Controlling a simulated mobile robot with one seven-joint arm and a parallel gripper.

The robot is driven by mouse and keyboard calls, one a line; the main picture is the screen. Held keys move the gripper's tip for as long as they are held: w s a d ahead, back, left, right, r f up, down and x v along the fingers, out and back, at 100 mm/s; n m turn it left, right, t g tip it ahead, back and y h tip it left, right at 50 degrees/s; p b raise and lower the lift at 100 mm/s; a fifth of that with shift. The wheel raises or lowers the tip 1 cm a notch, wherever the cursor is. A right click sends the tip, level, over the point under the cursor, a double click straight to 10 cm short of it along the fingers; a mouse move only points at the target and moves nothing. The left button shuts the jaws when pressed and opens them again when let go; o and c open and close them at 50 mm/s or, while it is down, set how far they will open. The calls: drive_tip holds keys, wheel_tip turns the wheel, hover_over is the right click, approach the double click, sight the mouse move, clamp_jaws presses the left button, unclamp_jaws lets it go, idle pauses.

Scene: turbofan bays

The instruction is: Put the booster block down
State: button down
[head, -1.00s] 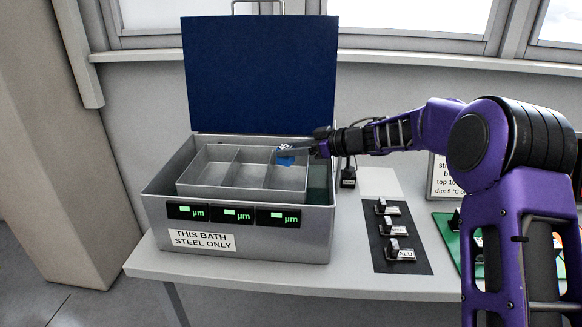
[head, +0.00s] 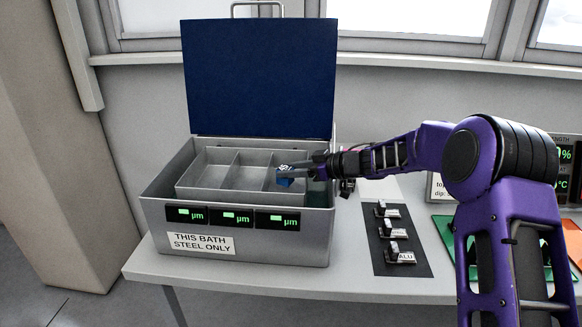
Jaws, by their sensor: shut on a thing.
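My gripper (head: 290,170) is shut on a small blue block (head: 285,182), which I take to be the booster block. The gripper reaches in from the right and holds the block over the right compartment of the grey tray (head: 205,195), near its front right corner. The tray has three compartments and sits inside the open grey metal bath (head: 285,246), labelled "THIS BATH STEEL ONLY". I cannot tell whether the block touches the tray. The fingertips are small and partly hide the block.
The bath's blue lid (head: 258,75) stands open behind the tray. A black mat (head: 405,262) with several small labelled pieces lies right of the bath. A green mat (head: 444,224) and a sign lie partly hidden behind my arm. Bare white table (head: 345,278) shows between bath and black mat.

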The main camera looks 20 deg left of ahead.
drive_tip(key=shift+c, duration=1.8)
unclamp_jaws()
drive_tip(key=shift+r, duration=0.1)
drive_tip(key=shift+r+b, duration=0.3)
drive_tip(key=v, duration=1.2)
drive_tip(key=shift+r+p, duration=0.25)
drive_tip(key=shift+p, duration=0.2)
